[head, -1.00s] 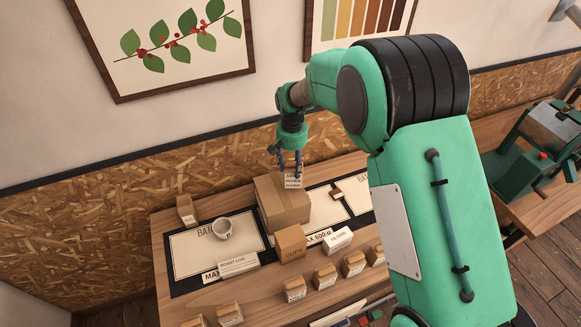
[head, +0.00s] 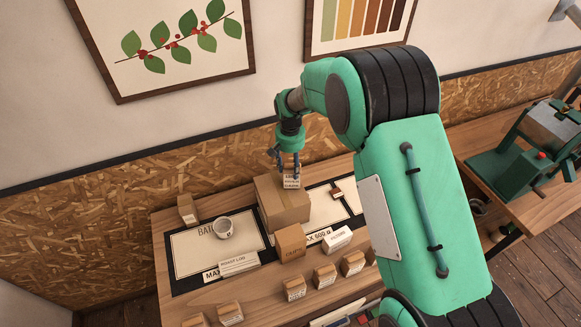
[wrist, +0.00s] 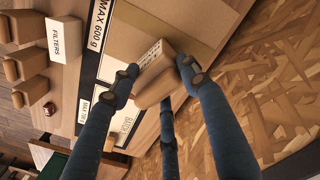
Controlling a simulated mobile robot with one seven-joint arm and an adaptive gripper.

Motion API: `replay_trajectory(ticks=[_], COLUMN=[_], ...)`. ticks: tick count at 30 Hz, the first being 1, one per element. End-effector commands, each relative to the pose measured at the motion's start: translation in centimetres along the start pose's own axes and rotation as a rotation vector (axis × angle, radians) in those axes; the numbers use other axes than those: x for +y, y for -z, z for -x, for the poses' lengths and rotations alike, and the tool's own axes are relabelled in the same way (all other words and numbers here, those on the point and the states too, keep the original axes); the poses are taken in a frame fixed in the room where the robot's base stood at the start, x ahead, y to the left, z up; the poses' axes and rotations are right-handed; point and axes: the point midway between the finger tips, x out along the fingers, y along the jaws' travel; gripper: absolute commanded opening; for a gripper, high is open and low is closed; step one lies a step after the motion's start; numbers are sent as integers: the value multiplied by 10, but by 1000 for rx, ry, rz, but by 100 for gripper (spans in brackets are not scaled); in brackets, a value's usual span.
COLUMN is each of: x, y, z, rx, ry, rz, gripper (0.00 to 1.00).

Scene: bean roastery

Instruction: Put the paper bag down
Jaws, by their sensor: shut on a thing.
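My gripper (head: 286,168) is shut on a small brown paper bag (wrist: 156,80) with a white printed label. In the wrist view the fingers (wrist: 159,82) press on opposite sides of the bag. In the head view the bag's label (head: 291,182) shows below the fingers, over the top of a closed cardboard box (head: 284,207). I cannot tell whether the bag touches the box. The box also shows behind the bag in the wrist view (wrist: 138,35).
Several other paper bags (head: 325,275) line the table front; one (head: 187,210) stands at the back left. A pale mat area (head: 199,252) is mostly clear.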

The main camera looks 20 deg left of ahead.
Motion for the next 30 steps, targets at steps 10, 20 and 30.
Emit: replay_trajectory(ticks=[10,20,30], x=[0,0,0], y=[0,0,0], z=[-4,-8,-6], rx=[1,1,1], ry=[0,0,0], rz=[0,0,0], gripper=[3,64,64])
